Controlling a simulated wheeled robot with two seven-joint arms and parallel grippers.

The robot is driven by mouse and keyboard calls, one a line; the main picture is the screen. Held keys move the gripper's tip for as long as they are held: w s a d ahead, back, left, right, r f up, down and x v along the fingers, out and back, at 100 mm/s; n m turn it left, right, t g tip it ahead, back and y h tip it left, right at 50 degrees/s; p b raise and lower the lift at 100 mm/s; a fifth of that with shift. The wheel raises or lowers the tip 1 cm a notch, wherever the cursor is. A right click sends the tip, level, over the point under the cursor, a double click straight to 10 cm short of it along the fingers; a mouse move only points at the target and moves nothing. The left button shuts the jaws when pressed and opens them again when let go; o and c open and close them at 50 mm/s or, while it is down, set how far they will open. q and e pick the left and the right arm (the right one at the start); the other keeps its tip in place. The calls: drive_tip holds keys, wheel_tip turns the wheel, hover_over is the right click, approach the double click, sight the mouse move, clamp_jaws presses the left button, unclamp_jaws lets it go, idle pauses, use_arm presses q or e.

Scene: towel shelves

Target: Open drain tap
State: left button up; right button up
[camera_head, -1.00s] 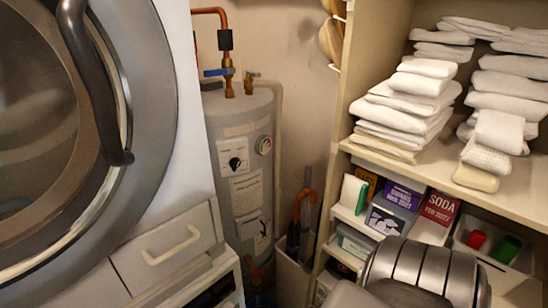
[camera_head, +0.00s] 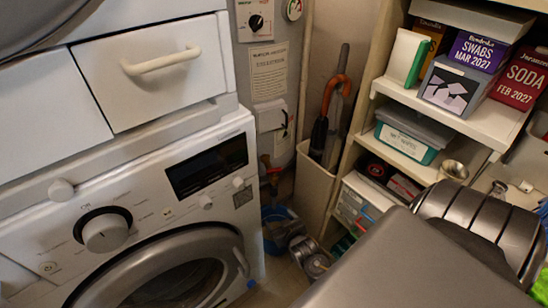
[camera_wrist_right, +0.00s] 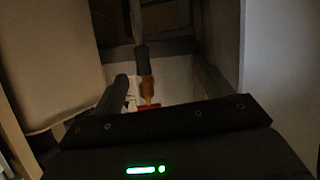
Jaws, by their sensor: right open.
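The drain tap (camera_head: 272,172) is a small brass fitting with a red handle, low on the front of the grey water heater (camera_head: 270,65). My right gripper (camera_head: 300,247) is open, low near the floor, below and a little right of the tap and apart from it. Its fingers are small and partly hidden by my own arm. In the right wrist view a brass fitting (camera_wrist_right: 147,88) with a red part (camera_wrist_right: 150,106) shows beyond the dark gripper body. That view is dim, and I cannot tell the handle's angle. My left gripper is not in view.
A blue bucket (camera_head: 272,232) stands on the floor below the tap. The washing machine (camera_head: 150,200) stands close on the left. A beige umbrella bin (camera_head: 313,190) and shelves (camera_head: 490,120) with boxes close in the right side. The gap between is narrow.

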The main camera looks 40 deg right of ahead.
drive_tip(key=w+d+r+m+t+h+b, duration=0.1)
drive_tip(key=w+d+r+t+h+b, duration=0.1)
drive_tip(key=w+d+r+b, duration=0.15)
drive_tip(key=m+t+h+b, duration=0.1)
drive_tip(key=t+b, duration=0.1)
drive_tip(key=b, duration=0.1)
approach(275, 171)
drive_tip(key=b+x, duration=0.1)
drive_tip(key=x, duration=0.8)
drive_tip(key=shift+w+d+f+b, duration=0.1)
drive_tip(key=shift+w+f+b, duration=0.05)
drive_tip(key=shift+w+b, duration=0.25)
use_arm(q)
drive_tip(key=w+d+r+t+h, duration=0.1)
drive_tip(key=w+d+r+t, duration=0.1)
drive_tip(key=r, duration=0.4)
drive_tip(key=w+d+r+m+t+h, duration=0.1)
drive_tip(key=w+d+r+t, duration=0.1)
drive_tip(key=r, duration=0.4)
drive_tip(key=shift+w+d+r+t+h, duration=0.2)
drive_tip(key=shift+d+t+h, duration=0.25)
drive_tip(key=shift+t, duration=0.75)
use_arm(e)
drive_tip(key=shift+w+d, duration=0.2)
drive_tip(key=shift+w, duration=0.3)
